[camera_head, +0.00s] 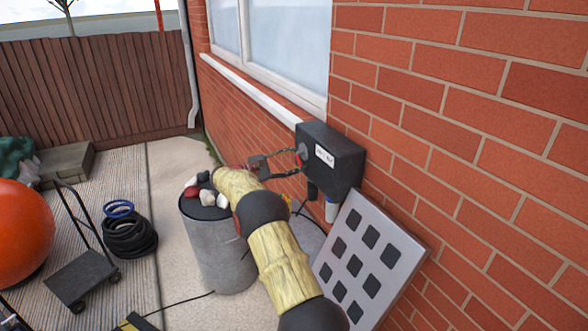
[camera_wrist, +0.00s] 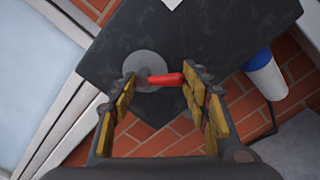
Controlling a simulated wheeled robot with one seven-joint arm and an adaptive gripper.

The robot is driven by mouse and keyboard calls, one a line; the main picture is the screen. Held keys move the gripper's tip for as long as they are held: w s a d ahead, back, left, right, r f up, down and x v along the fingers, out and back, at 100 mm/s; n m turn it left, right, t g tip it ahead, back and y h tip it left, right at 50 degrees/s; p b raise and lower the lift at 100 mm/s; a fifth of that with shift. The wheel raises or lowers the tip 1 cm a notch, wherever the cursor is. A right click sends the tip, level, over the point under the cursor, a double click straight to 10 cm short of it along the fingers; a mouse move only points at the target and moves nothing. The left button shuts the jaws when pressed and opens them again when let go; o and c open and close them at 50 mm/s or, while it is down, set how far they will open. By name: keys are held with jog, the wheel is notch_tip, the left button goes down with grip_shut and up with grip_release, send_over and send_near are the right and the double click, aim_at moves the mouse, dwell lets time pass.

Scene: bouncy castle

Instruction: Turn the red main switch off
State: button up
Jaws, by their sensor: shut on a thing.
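The red main switch (camera_wrist: 165,79) is a red handle on a round grey disc (camera_wrist: 146,66) on the face of a dark box. In the wrist view the handle lies roughly level, across the gap between my fingers. The switch is mostly hidden there by the fingers.
A grey panel with dark squares (camera_head: 366,255) leans on the wall below the box. A grey drum (camera_head: 219,250) with small items on top stands under my arm. A blue-and-white cylinder (camera_wrist: 265,75) is beside the box. A hand cart (camera_head: 82,275) stands left.

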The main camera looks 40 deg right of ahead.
notch_tip(320, 180, down, 3)
jog(key=m+b, duration=0.4)
jog(key=shift+w+d+r+m, duration=0.15)
jog(key=shift+r+m, duration=0.05)
jog(key=shift+m, duration=0.1)
jog(key=m+b, duration=0.3)
jog(key=shift+w, duration=0.3)
jog(key=shift+w+m+b, duration=0.2)
jog(key=shift+m+b, duration=0.35)
jog(key=shift+m, duration=0.15)
jog(key=o, duration=1)
jog(key=shift+d+r, duration=0.1)
jog(key=shift+r, duration=0.1)
jog(key=shift+w+r, duration=0.1)
jog(key=shift+r, duration=0.25)
